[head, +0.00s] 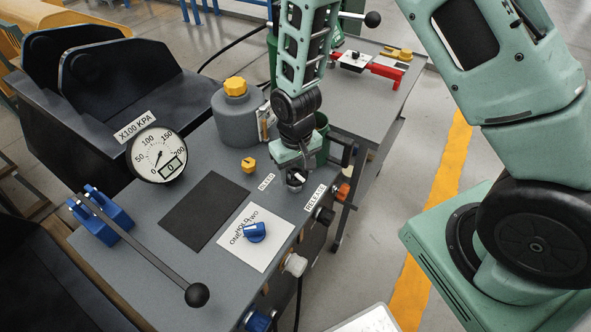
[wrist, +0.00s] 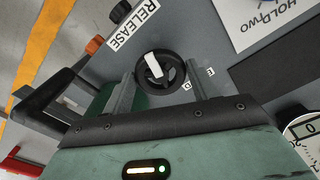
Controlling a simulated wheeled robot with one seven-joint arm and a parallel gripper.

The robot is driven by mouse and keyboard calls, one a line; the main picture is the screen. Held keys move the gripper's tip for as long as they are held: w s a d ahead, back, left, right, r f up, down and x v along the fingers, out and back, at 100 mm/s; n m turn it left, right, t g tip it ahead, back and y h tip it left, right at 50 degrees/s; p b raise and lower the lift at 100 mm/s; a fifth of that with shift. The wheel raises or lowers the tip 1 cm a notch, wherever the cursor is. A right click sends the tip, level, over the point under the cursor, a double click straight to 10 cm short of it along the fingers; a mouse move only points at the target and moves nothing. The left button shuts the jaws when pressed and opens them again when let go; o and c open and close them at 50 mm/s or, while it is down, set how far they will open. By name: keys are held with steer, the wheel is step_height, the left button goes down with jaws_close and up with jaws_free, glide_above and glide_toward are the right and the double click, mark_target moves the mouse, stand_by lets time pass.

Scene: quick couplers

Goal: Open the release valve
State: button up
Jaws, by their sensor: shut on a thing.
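The release valve (head: 297,179) is a small round black handwheel with a white bar across it, on the grey bench top beside the RELEASE label (head: 315,197). My gripper (head: 292,168) points down over it and hides part of it in the head view. In the wrist view the valve (wrist: 153,66) sits between the two fingers of my gripper (wrist: 160,84), which are shut on its sides. The white bar is slightly tilted there. The RELEASE label (wrist: 134,24) shows above it.
A yellow knob (head: 248,165) and a BLEED label (head: 266,181) are close by on the left. A blue selector (head: 255,232), a pressure gauge (head: 158,155) showing 0, a long lever (head: 145,250) and a grey tank (head: 238,117) with a yellow cap are around.

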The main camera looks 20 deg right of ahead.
mark_target(296, 174)
steer(key=shift+n, duration=1.6)
steer(key=o, duration=1)
steer(key=shift+r, duration=0.15)
step_height(296, 174, up, 17)
steer(key=shift+r+b, duration=0.1)
steer(key=shift+b, duration=0.65)
